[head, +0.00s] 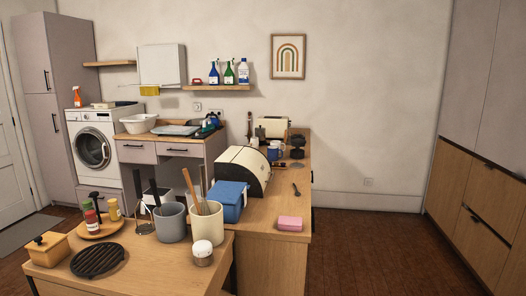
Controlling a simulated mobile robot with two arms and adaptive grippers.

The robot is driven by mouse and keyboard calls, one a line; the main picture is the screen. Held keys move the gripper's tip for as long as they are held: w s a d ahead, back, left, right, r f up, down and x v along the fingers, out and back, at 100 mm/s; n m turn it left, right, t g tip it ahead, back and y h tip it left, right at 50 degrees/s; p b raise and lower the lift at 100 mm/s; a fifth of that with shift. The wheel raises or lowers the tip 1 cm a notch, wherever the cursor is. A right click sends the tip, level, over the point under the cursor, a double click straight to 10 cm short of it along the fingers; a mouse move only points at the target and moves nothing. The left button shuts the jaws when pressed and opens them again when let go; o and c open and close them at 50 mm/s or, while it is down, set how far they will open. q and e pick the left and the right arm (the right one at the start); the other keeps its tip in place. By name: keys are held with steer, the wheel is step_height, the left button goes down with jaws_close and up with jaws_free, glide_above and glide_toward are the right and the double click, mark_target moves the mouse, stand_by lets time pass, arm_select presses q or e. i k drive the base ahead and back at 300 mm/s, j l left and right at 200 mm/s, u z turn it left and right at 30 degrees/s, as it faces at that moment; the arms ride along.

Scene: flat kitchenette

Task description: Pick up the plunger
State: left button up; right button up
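I cannot pick out a plunger for certain in the head view. Neither of my grippers is in view.

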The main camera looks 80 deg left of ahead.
mark_target(298, 142)
steer(key=u, duration=2.5)
